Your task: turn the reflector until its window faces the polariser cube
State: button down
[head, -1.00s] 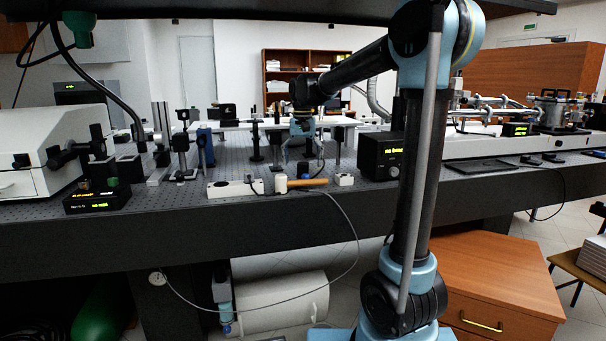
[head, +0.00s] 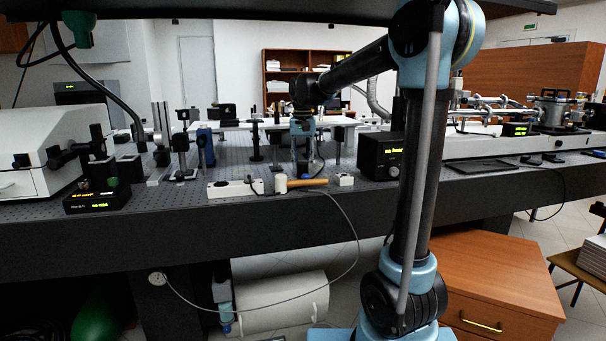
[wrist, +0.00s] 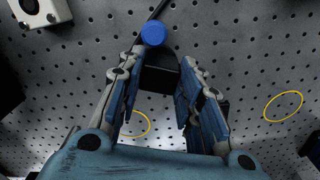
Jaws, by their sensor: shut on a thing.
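My gripper (head: 304,150) is down over the middle of the optical table, fingers pointing downward. In the wrist view my gripper (wrist: 162,72) has its two fingers on either side of a dark block, seemingly the reflector (wrist: 160,80), and is shut on it. A round blue cap (wrist: 153,33) shows just beyond the block. The fingers hide most of the block, so I cannot tell which way its window faces. I cannot pick out the polariser cube for sure among the small dark mounts on the table.
Dark optic mounts (head: 181,145) stand left of my gripper. A black display box (head: 380,154) stands to its right. A white power strip (head: 235,188) and a wooden-handled tool (head: 307,183) lie at the front edge. Yellow rings (wrist: 283,106) mark the perforated tabletop.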

dwell(0.3)
jog(key=n, duration=0.5)
jog(key=shift+d, duration=0.1)
jog(key=shift+n, duration=0.9)
jog(key=n, duration=0.4)
dwell(0.4)
jog(key=c, duration=1.1)
grip_release()
jog(key=shift+o, duration=0.2)
